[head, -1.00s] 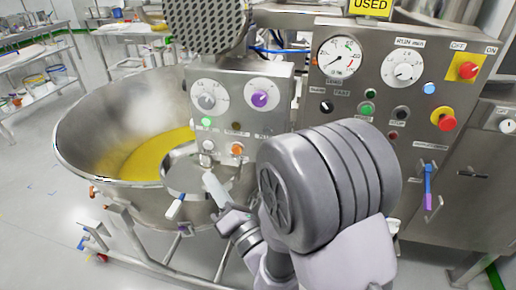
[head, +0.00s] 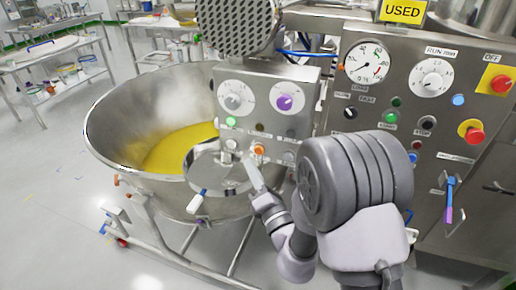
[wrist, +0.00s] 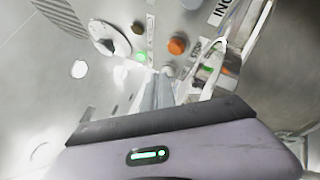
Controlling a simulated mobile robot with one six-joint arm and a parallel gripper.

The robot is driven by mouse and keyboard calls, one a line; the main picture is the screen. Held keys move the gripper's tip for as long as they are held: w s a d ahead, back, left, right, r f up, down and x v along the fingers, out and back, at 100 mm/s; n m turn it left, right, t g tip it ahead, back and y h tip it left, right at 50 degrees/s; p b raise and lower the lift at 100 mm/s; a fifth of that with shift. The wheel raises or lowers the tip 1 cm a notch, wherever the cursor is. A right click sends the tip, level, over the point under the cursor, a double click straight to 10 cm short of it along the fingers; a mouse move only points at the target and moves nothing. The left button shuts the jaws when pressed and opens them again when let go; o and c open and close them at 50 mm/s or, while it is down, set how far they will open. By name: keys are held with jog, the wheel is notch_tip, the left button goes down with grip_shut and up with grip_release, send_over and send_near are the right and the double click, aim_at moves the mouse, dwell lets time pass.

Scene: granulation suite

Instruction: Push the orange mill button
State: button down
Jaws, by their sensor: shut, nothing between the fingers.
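The orange mill button (head: 259,150) is on the lower part of the small steel panel with two dials. It also shows in the wrist view (wrist: 178,45), above and slightly right of my fingertips. My gripper (head: 250,162) is shut and empty, its tips just below and left of the orange button in the head view. I cannot tell whether the tips touch the panel.
A lit green button (head: 231,120) and a purple-knobbed dial (head: 285,101) share the panel. The steel bowl (head: 110,135) with yellow powder stands left. A larger control panel (head: 405,110) with a red emergency button (head: 474,135) is at right.

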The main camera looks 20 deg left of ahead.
jog(key=shift+w+d+p, duration=0.1)
jog(key=shift+w+p, duration=0.45)
jog(key=shift+w, duration=0.8)
dwell(1.0)
jog(key=shift+w, duration=0.45)
jog(key=shift+w+d+p, duration=0.1)
jog(key=shift+w+p, duration=0.35)
jog(key=shift+p, duration=0.05)
dwell(0.4)
jog(key=shift+s, duration=0.9)
jog(key=shift+s, duration=0.1)
jog(key=s, duration=0.1)
jog(key=s+b, duration=0.1)
jog(key=s, duration=0.1)
jog(key=s+b, duration=0.1)
jog(key=shift+s+a, duration=0.25)
jog(key=shift+s, duration=0.15)
